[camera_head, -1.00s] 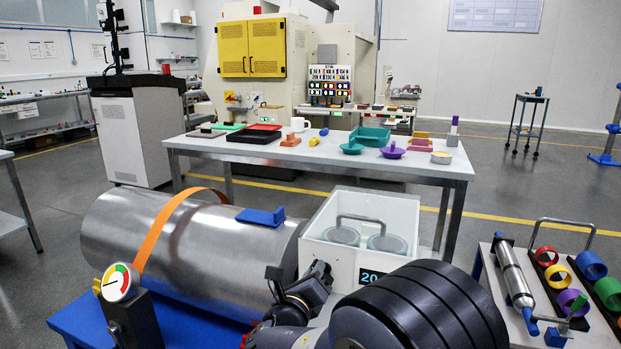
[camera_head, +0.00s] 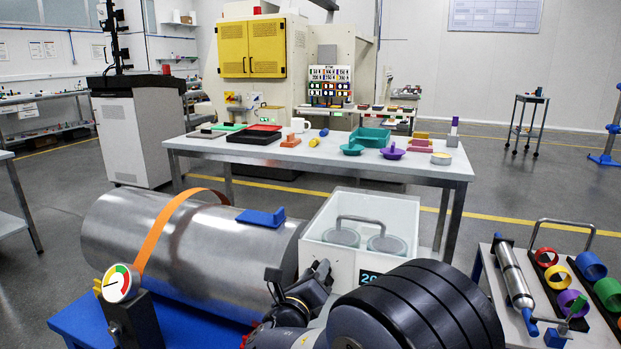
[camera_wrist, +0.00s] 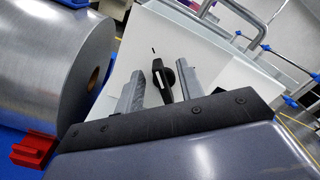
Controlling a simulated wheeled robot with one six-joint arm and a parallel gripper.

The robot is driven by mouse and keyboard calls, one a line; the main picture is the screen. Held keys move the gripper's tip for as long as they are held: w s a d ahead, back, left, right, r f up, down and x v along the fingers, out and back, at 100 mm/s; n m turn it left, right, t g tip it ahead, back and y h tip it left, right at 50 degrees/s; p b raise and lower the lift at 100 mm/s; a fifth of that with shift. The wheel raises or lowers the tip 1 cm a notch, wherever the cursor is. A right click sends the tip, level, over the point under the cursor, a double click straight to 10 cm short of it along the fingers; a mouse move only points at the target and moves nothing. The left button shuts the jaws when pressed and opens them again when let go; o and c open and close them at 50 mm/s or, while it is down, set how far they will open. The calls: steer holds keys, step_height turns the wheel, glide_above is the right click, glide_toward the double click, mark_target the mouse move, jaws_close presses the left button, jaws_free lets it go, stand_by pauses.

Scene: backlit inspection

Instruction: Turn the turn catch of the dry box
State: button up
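The dry box (camera_head: 340,263) is a white box with a clear upper part, in front of the metal table. In the wrist view its white front face (camera_wrist: 120,55) fills the middle. The turn catch (camera_wrist: 168,84) is a black knob with a pale line, seen on that face. My gripper (camera_wrist: 160,74) is open, with one grey finger on each side of the catch. Gaps show between the catch and both fingers. In the head view my gripper (camera_head: 299,277) is close to the box front, and the catch is hidden behind my arm.
A large metal roll (camera_head: 190,250) with an orange band lies left of the box, close to my gripper. A gauge (camera_head: 117,283) stands at front left. A trolley (camera_head: 500,325) with coloured rings is at right. A table (camera_head: 400,165) is behind.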

steer(key=shift+p+v, duration=0.7)
steer(key=shift+v, duration=2.85)
steer(key=shift+w, duration=0.15)
steer(key=b+x, duration=0.1)
steer(key=x, duration=0.5)
steer(key=shift+w+d, duration=0.2)
steer(key=shift+w, duration=0.15)
